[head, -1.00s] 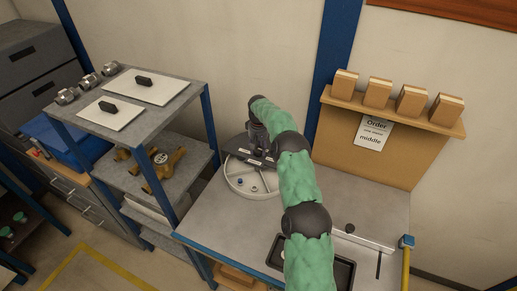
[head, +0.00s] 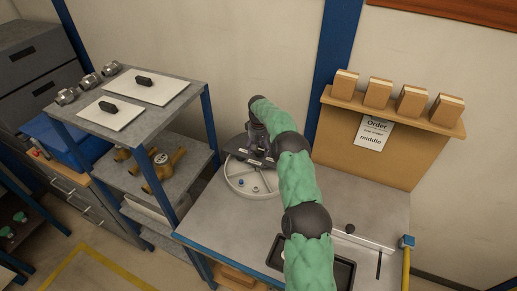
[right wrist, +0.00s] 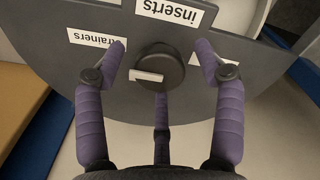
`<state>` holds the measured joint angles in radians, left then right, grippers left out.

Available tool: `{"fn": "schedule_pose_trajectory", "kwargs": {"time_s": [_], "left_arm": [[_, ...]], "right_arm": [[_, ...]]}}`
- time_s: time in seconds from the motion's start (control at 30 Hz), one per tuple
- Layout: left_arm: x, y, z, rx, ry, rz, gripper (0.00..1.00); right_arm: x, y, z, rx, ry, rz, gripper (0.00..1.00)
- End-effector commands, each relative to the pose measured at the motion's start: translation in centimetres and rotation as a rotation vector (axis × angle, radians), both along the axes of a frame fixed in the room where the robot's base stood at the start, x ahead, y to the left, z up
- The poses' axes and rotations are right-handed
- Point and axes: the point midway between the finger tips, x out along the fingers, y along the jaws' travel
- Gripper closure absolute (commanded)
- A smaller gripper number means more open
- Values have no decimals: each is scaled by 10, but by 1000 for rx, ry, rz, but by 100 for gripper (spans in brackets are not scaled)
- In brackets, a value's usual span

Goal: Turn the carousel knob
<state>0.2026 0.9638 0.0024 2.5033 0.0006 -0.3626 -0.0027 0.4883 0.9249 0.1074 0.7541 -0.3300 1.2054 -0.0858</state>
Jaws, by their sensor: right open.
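The carousel (head: 236,184) is a round pale tray with small parts in it, under a dark cover plate, on the bench in the head view. Its round black knob (right wrist: 165,66) sits on the dark plate in the right wrist view, with a pale bar mark on its face. My right gripper (right wrist: 160,58) is open, with purple fingers on the left and right of the knob and a third finger below it. I see gaps between the side fingers and the knob. In the head view, my right gripper (head: 258,138) is over the carousel, and my arm hides part of it. My left gripper is not in view.
Labels reading "inserts" (right wrist: 170,11) and "strainers" (right wrist: 95,38) lie on the plate; another is partly hidden by a finger. A shelf rack (head: 120,116) stands left of the bench. A dark tray (head: 343,272) lies near the front, partly behind my arm. An order card (head: 373,131) hangs behind.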

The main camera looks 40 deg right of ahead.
Motion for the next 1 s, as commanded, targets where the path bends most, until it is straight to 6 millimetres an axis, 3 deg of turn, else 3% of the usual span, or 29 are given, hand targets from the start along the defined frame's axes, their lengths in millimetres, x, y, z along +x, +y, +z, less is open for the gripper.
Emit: {"fn": "schedule_pose_trajectory", "kwargs": {"time_s": [0.27,0.7,1.0], "left_arm": [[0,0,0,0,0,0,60],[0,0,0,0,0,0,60],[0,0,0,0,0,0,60]], "right_arm": [[1,-1,18,-2,-4,-1,30],[1,0,99,-2,-3,0,30],[1,0,119,0,0,1,30]]}}
